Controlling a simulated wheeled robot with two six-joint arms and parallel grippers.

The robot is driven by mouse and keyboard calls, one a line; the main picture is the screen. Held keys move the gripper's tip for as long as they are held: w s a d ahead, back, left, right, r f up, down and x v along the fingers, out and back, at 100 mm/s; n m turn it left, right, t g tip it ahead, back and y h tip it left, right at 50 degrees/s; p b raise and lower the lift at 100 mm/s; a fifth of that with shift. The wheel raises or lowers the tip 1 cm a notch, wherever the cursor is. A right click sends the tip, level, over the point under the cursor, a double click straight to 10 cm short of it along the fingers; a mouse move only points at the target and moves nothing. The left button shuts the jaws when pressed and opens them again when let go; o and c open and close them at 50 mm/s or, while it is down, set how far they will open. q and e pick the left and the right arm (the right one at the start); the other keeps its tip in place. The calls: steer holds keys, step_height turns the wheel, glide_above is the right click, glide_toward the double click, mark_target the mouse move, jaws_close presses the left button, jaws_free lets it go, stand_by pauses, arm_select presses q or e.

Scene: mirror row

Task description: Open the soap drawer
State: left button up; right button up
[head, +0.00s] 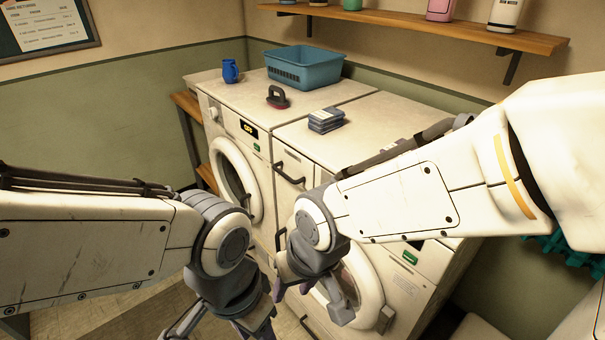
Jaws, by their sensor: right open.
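The soap drawer (294,161) is the small front panel at the upper left of the right-hand washing machine (392,128). It has a dark bar handle (289,178) and looks closed. My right gripper (309,302) is open and empty, below the drawer and in front of the machine's round door. It appears apart from the drawer handle. My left gripper (222,326) is at the bottom edge, left of the right one. Its fingers look spread with nothing between them, and their tips are partly cut off. My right arm hides part of the machine's front.
The left-hand washer (228,99) carries a blue mug (230,71), a teal basket (304,67) and a dark red-based brush (277,97). Dark folded cloths (326,120) lie on the right-hand machine. A wooden shelf (430,27) hangs above. Floor shows at lower left.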

steer(key=w+a+f+m+t+y, duration=0.1)
steer(key=w+a+f+m+t, duration=0.15)
steer(key=w, duration=0.35)
steer(key=w+a+f+m+t, duration=0.1)
steer(key=w+m, duration=0.2)
steer(key=w, duration=0.3)
steer(key=m+t+b, duration=0.2)
steer(key=m+t, duration=0.9)
steer(key=m, duration=0.4)
glide_toward(283, 174)
steer(key=shift+y, duration=0.4)
steer(key=x, duration=0.3)
steer(key=p+x, duration=0.1)
steer(key=x, duration=0.3)
steer(key=p+x, duration=0.1)
steer(key=x, duration=0.2)
steer(key=shift+w+d+f, duration=0.15)
steer(key=shift+w+f, duration=0.25)
jaws_close()
